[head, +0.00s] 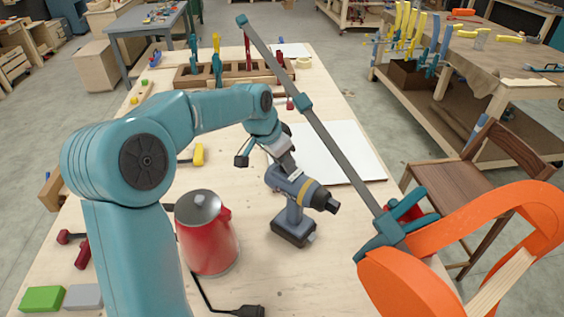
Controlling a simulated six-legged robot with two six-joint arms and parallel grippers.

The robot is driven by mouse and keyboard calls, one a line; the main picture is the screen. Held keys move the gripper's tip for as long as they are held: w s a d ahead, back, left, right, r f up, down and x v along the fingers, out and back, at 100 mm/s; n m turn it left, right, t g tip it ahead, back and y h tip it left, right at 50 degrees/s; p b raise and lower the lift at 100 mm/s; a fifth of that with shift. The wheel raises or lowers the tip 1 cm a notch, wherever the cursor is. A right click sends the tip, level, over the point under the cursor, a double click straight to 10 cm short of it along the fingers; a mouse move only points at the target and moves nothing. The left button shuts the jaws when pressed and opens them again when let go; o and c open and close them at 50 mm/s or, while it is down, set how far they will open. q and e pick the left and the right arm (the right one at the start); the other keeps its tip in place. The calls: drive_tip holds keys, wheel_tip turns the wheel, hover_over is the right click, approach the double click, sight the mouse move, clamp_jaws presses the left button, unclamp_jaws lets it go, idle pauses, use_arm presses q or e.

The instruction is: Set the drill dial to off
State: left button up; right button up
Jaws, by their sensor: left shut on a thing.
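A blue-grey cordless drill (292,215) stands upright on its battery on the workbench (335,270), its black chuck pointing right. A yellow ring (307,190) sits around its body just behind the chuck. I cannot read any dial setting. My left gripper (287,166) comes down from above onto the rear top of the drill and is shut on it. The fingertips are partly hidden, so the exact grip spot is unclear. My right gripper is not in view.
A red kettle (208,235) stands left of the drill, with a black cable (205,295) in front. A long bar clamp (330,145) slants across the right side, at an orange curved form (405,285). A white sheet (340,155) lies behind. A wooden tool rack (225,77) stands farther back.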

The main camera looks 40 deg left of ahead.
use_arm(q)
drive_tip(key=shift+d+n+y+b, duration=0.2)
drive_tip(key=shift+n+y+b, duration=0.3)
drive_tip(key=shift+n, duration=0.8)
drive_tip(key=o, duration=1.1)
drive_tip(key=shift+f, duration=0.1)
drive_tip(key=shift+c, duration=0.2)
drive_tip(key=v, duration=1.6)
drive_tip(key=shift+b, duration=0.45)
drive_tip(key=shift+s+d, duration=0.15)
